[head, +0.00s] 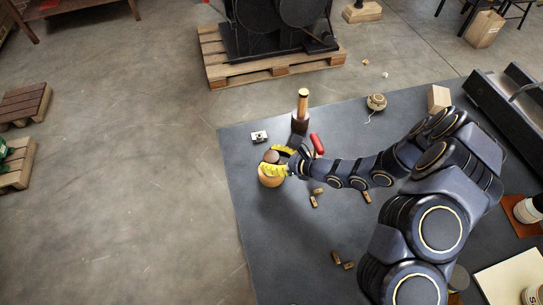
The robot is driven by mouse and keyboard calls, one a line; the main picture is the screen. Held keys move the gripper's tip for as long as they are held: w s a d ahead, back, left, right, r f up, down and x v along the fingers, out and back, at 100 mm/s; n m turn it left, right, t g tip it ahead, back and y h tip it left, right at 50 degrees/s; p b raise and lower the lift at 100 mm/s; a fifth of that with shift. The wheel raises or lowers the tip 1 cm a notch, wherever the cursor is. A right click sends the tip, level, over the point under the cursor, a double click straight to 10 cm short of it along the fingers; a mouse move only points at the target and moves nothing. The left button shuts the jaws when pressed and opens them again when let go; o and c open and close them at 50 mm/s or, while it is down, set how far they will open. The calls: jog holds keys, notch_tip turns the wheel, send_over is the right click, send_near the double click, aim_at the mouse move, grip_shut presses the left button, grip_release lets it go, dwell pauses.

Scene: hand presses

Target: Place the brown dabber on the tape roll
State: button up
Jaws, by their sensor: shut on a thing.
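My gripper (273,161), with yellow fingers, is at the left part of the dark table. It is shut around a small brown rounded thing, which looks like the brown dabber (271,156); the fingers hide much of it. A tan round thing, which looks like the tape roll (269,181), shows directly below the fingers. I cannot tell whether the dabber touches the roll or is held just above it.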

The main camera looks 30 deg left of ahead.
jog(key=o, duration=1.1)
jog(key=shift+c, duration=0.2)
jog(key=shift+d+r, duration=0.2)
jog(key=shift+d, duration=0.05)
jog(key=v, duration=1.1)
jog(key=shift+d, duration=0.25)
jog(key=shift+r, duration=0.1)
